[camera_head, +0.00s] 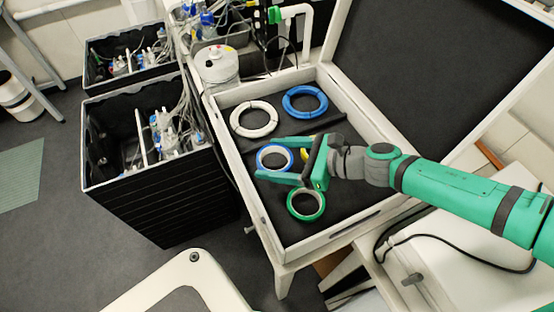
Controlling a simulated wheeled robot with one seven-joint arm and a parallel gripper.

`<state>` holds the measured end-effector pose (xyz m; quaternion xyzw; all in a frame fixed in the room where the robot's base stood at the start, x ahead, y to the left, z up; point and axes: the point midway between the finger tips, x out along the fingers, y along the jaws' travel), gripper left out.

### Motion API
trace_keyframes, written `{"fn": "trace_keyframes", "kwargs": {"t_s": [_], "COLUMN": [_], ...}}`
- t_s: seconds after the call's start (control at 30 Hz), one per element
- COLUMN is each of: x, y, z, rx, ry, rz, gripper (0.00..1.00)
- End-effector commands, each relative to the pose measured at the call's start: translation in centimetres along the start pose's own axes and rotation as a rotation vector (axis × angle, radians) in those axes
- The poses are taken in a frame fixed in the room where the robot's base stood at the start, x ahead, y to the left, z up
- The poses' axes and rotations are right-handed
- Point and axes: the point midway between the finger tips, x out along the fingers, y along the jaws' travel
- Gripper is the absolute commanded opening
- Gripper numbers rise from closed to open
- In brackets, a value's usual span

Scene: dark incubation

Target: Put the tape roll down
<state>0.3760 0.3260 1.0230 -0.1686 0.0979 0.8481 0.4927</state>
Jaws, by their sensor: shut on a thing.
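A blue tape roll with a white inner ring (260,158) is between the two green fingers of my gripper (273,159), which is shut on it. The roll is over the dark floor of the white-framed open case (241,188). I cannot tell whether it touches that floor. A green tape roll (319,205) lies just below my gripper in the picture. A yellow thing (304,155) behind the fingers is mostly hidden.
A white coil (237,120) and a blue coil (288,101) lie at the back of the case. The raised dark lid (430,60) stands at the right. Black crates (160,190) with bottles and tubing stand to the left. A white lidded container (216,68) is behind.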

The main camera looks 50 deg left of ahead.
Motion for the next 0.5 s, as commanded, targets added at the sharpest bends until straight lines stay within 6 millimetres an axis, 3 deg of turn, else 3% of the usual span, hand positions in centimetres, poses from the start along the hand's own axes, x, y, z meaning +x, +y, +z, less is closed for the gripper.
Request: {"fn": "trace_keyframes", "kwargs": {"t_s": [0.3,0.5], "x": [0.8,0.8], "y": [-0.5,-0.5], "z": [-3.3,-3.4], "rx": [0.005,0.004], "ry": [-0.001,0.001], "rz": [-0.013,-0.013], "gripper": [0.49,0.49]}}
